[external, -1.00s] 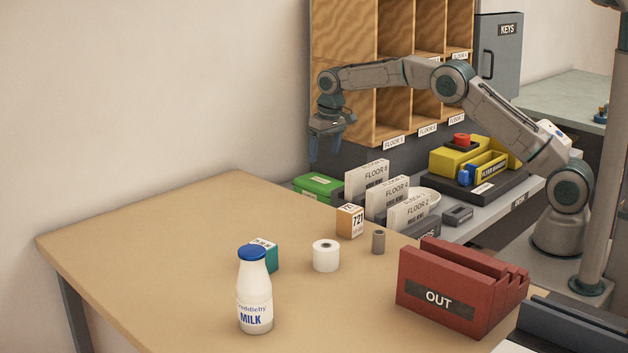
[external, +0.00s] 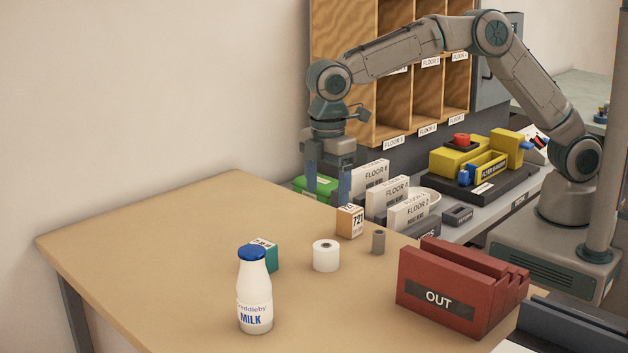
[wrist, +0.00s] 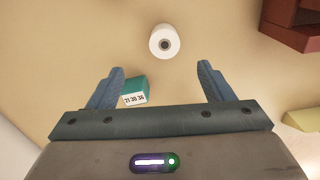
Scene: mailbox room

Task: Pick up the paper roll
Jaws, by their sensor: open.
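The white paper roll (external: 326,255) stands upright on the tan table, with a dark core hole on top. In the wrist view the paper roll (wrist: 165,42) lies ahead of the fingertips, near the top centre. My gripper (external: 329,198) points down above the far side of the table, behind the roll, with its fingers apart and empty. In the wrist view the two blue fingers of my gripper (wrist: 161,78) are wide apart. A teal box (wrist: 134,90) shows below, between them, beside the left finger.
A milk bottle (external: 255,290) stands left of the roll, by the teal box (external: 265,254). An orange-white box (external: 350,221) and a grey cylinder (external: 378,242) stand right of it. The red OUT tray (external: 455,288) is at the right. The table's left part is clear.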

